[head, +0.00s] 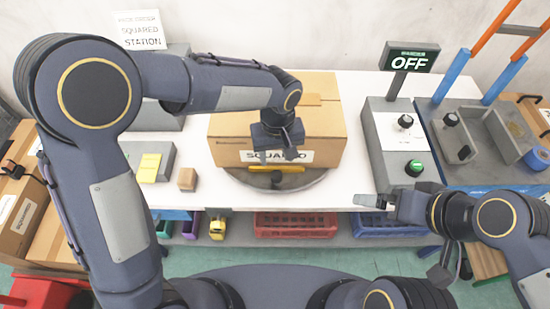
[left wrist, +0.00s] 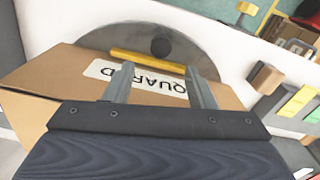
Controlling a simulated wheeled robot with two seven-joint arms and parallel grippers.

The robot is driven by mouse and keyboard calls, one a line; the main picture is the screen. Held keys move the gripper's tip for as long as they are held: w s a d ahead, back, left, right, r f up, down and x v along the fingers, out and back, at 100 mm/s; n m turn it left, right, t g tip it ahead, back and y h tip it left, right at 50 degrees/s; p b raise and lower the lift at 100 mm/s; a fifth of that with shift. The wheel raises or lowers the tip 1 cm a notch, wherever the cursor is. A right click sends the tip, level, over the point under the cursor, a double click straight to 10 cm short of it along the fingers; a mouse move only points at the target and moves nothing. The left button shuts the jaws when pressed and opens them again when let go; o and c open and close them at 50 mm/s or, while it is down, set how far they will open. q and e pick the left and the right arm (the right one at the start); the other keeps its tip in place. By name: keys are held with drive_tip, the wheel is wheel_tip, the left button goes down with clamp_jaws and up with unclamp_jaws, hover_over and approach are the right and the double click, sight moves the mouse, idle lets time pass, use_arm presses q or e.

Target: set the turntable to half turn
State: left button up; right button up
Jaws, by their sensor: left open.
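The turntable (head: 318,186) is a grey disc on the white table, with a cardboard box (head: 222,128) labelled "SQUARED" on it. A yellow bar (head: 290,169) and a dark round knob (head: 277,178) are at its front edge. My left gripper (head: 279,156) is open and points down in front of the box's label, just above the bar. In the left wrist view its two fingers (left wrist: 158,67) are spread over the label, with the yellow bar (left wrist: 147,62) just beyond the tips; contact is unclear. My right gripper (head: 372,201) is at the table's front edge; its finger gap is not clear.
A sign (head: 409,57) reads "OFF" above a grey console (head: 390,145) with a black knob (head: 405,121) and a green-topped knob (head: 414,167). A small brown block (head: 187,179) and a yellow pad (head: 149,167) lie left. Red (head: 295,225) and blue crates (head: 385,226) sit below.

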sight(277, 174)
use_arm(q)
wheel_tip(277, 174, down, 8)
drive_tip(key=shift+r+p, duration=0.25)
drive_tip(key=shift+p, duration=0.2)
clamp_jaws()
